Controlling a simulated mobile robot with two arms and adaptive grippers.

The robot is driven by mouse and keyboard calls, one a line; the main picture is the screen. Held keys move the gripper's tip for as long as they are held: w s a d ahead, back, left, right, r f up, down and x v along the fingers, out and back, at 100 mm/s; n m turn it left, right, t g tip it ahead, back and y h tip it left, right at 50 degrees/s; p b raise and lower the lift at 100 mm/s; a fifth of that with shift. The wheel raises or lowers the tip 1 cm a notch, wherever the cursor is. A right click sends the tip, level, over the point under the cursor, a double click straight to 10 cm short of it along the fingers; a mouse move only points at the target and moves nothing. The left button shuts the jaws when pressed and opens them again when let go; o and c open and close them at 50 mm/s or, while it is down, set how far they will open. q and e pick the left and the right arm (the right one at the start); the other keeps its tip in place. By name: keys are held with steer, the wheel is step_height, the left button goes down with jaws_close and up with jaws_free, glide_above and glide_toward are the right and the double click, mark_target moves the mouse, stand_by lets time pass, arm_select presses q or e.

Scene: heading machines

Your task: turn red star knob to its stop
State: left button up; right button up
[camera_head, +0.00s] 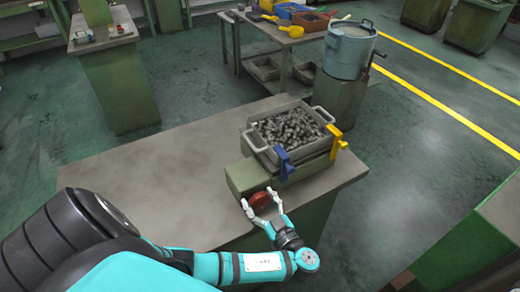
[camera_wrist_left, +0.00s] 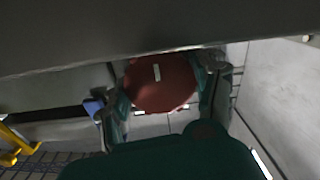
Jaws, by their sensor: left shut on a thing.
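The red star knob (camera_head: 260,201) sits on the near face of a green block (camera_head: 247,178) at the front of the table. My left gripper (camera_head: 262,207) has its two white fingers around the knob, one on each side. In the left wrist view the red knob (camera_wrist_left: 160,83) fills the space between the dark green fingers, with a short pale mark on its face. The left gripper is shut on the knob. My right gripper is in neither view.
A grey bin of metal parts (camera_head: 290,128) stands behind the block, with a blue clamp (camera_head: 283,160) and a yellow clamp (camera_head: 337,141) on its front side. The grey tabletop (camera_head: 145,165) is bare on the left. A metal drum (camera_head: 349,50) stands beyond the table.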

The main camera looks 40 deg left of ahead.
arm_select(q)
steer(key=shift+m, duration=0.3)
steer(key=m, duration=0.2)
steer(key=shift+m, duration=2)
steer(key=o, duration=1.1)
steer(key=shift+o, duration=0.2)
steer(key=shift+d, duration=0.15)
steer(key=v, duration=1.1)
steer(key=shift+s+d, duration=0.25)
steer(key=shift+d, duration=0.1)
